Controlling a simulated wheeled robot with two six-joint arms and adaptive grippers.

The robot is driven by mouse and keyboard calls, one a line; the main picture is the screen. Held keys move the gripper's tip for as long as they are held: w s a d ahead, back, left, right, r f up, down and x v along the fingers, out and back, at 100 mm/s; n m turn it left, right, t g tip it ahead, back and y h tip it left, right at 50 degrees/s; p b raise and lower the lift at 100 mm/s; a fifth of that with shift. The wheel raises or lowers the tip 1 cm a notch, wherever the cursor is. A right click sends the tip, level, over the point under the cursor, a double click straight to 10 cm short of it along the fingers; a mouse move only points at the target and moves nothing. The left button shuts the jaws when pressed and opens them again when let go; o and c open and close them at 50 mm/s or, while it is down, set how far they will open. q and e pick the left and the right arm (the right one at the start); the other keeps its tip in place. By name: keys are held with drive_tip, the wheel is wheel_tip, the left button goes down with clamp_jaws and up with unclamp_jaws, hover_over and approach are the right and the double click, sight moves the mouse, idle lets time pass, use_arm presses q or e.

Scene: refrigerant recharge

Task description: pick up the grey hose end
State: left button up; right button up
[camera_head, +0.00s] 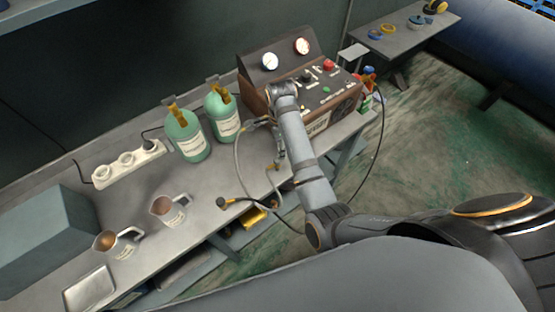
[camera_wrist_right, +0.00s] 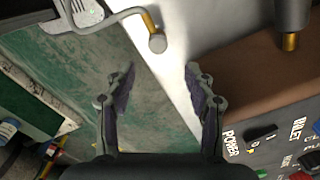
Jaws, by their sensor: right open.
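In the right wrist view, a thin grey hose ends in a brass collar and a round grey tip; this grey hose end (camera_wrist_right: 156,42) lies just ahead of my right gripper (camera_wrist_right: 160,72). The fingers are apart and nothing is between them. In the head view, the grey hose (camera_head: 238,158) loops over the front of the workbench. My right arm reaches over the bench, and my right gripper (camera_head: 279,150) points down near the front edge, partly hidden by the arm. My left gripper is in neither view.
The brown recharge machine (camera_head: 330,100) with gauges stands at the back right of the bench (camera_head: 215,185). Two green bottles (camera_head: 187,137) (camera_head: 222,116) stand beside it. A black hose end (camera_head: 224,202) lies at the front edge. Two mugs (camera_head: 168,210) (camera_head: 112,243) stand left.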

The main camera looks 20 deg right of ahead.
sight(277, 160)
drive_tip(key=shift+w+a+r+m, duration=0.15)
drive_tip(key=shift+a+r+m, duration=0.25)
drive_tip(key=shift+r, duration=0.25)
wheel_tip(277, 160, down, 5)
drive_tip(key=shift+d+f+p, duration=0.1)
drive_tip(key=shift+f+p, duration=0.1)
drive_tip(key=shift+p, duration=0.25)
drive_tip(key=shift+f, duration=0.25)
drive_tip(key=f, duration=0.1)
drive_tip(key=f+p, duration=0.1)
drive_tip(key=f, duration=0.2)
drive_tip(key=shift+s+a+p, duration=0.2)
drive_tip(key=shift+s+p, duration=0.05)
drive_tip(key=shift+p, duration=0.05)
drive_tip(key=shift+f, duration=0.35)
clamp_jaws()
